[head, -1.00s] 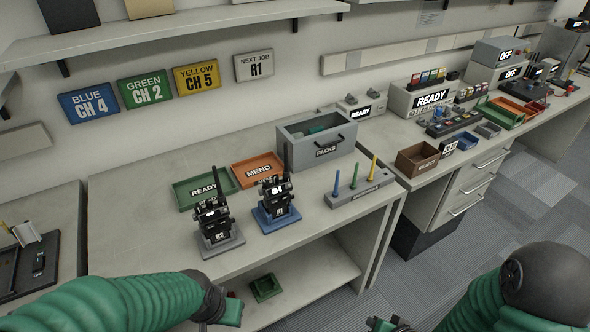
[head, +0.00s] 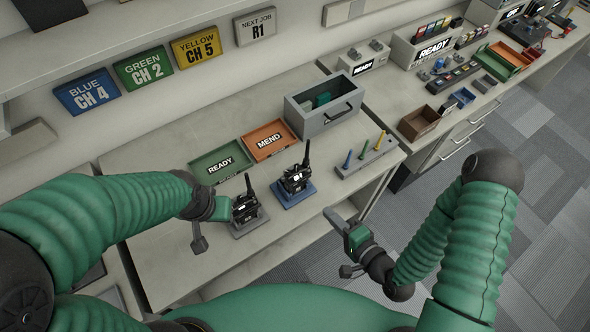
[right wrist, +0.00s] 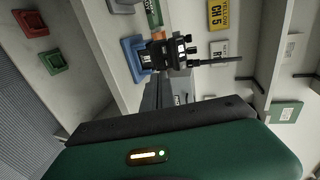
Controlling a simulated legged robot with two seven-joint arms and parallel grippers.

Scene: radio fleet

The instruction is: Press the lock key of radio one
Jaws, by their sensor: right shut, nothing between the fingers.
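Radio one (head: 296,179) is a black handset with an upright antenna on a blue stand (head: 292,194) near the front of the bench. In the right wrist view radio one (right wrist: 168,52) appears turned on its side by the camera angle. Its lock key is too small to tell apart. My right gripper (head: 336,219) is shut and empty, to the right of and nearer than radio one, apart from it. My left gripper (head: 199,238) is beside the second radio (head: 246,208) on its grey stand; whether its fingers are open is unclear.
Behind the radios lie a green READY tray (head: 221,163), an orange MEND tray (head: 269,139) and a grey packs bin (head: 327,119). A grey holder (head: 366,158) with coloured sticks stands right of radio one. Bare bench lies in front of radio one.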

